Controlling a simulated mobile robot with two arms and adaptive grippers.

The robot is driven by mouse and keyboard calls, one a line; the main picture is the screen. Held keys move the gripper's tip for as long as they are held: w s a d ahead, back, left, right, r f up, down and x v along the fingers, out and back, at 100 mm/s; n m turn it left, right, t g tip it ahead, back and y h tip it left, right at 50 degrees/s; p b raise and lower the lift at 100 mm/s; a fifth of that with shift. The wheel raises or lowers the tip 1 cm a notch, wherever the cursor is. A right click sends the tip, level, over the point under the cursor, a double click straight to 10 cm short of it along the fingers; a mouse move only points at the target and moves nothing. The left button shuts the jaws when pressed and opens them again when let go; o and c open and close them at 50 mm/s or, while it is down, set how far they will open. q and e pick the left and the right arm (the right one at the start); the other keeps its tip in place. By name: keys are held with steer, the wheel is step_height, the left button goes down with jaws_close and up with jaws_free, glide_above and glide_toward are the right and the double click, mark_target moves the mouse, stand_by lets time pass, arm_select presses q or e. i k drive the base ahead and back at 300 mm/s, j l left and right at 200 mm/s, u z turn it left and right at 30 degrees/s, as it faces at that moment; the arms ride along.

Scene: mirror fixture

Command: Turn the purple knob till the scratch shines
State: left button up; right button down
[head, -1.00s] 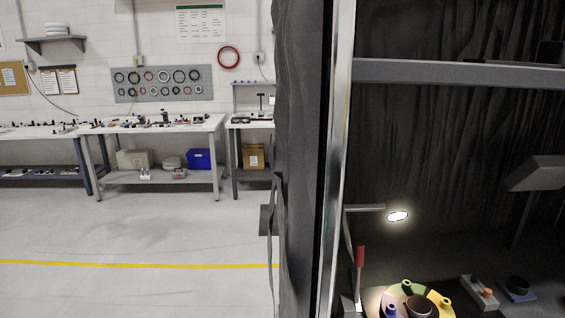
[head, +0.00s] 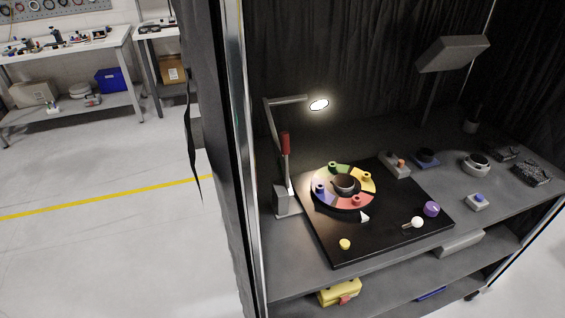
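The purple knob (head: 431,209) stands near the right corner of a black board (head: 350,236) on the grey bench. A round fixture with coloured sectors (head: 325,201) sits on the board's left part, with a dark cup-like piece (head: 344,184) at its centre and small coloured knobs on the sectors. A white ball (head: 417,222) is just left of the purple knob. A yellow knob (head: 344,244) is at the board's front. I cannot make out a scratch. Neither of my grippers shows in the head view.
A lit lamp (head: 319,104) on a post with a red handle (head: 285,143) stands at the board's left. A grey panel (head: 453,53) on a stand is behind. A metal frame post (head: 240,120) and dark curtain bound the left side. A yellow toolbox (head: 339,292) is on the lower shelf.

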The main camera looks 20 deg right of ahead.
mark_target(432, 210)
steer(key=z, duration=1.6)
